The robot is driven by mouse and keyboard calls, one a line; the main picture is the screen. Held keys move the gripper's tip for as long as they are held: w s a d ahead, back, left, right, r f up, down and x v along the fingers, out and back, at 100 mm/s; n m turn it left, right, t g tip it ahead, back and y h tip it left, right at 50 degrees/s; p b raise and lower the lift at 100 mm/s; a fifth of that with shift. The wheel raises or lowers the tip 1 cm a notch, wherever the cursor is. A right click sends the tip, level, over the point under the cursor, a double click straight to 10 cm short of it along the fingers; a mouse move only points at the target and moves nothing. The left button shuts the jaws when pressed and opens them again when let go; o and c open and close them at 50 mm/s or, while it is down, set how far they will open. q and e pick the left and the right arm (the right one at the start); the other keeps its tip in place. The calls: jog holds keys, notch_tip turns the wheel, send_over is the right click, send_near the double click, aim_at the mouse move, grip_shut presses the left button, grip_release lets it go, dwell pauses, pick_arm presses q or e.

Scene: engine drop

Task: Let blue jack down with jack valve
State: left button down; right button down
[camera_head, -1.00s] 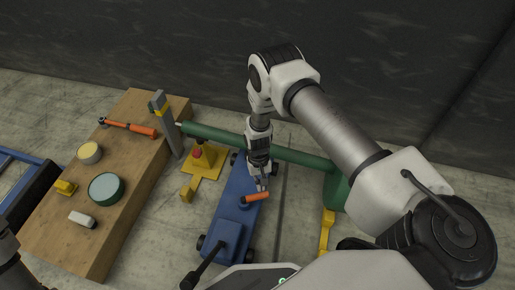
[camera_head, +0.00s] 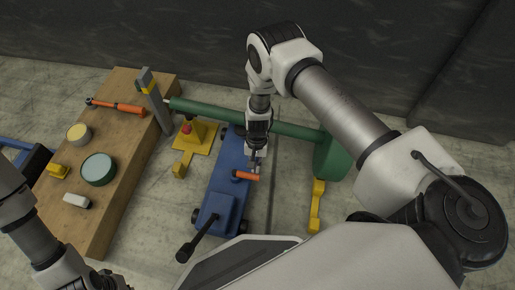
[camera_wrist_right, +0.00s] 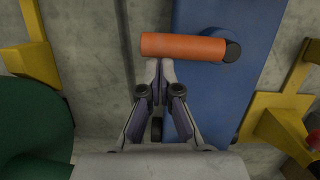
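The blue jack (camera_head: 229,160) lies on the floor in the middle of the head view, with its far end under a green beam. Its valve shows as an orange handle (camera_head: 246,175) sticking out to the right over the jack's edge. My right gripper (camera_head: 255,165) is right at this handle. In the right wrist view, its fingertips (camera_wrist_right: 159,64) are together at the edge of the orange handle (camera_wrist_right: 183,46), not around it. I cannot tell whether they touch. My left arm enters at the lower left; its fingers are out of frame.
The green beam (camera_head: 245,121) crosses behind my right gripper to a green block (camera_head: 332,158). Yellow stands (camera_head: 194,137) flank the jack. The jack's black handle (camera_head: 185,252) points toward me. A wooden bench (camera_head: 118,150) at left holds a torque wrench, tins and small parts.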

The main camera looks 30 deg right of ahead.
jog(key=shift+s, duration=0.1)
jog(key=v, duration=1.2)
jog(key=shift+f, duration=0.1)
jog(key=s+d+n+h+p, duration=0.15)
jog(key=s+n, duration=0.45)
jog(key=s, duration=2)
notch_tip(320, 180, up, 38)
jog(key=w+t+p, duration=0.2)
jog(key=p, duration=3.5)
jog(key=shift+w+a+n+p, duration=0.2)
jog(key=shift+n+p, duration=0.1)
jog(key=shift+p, duration=0.05)
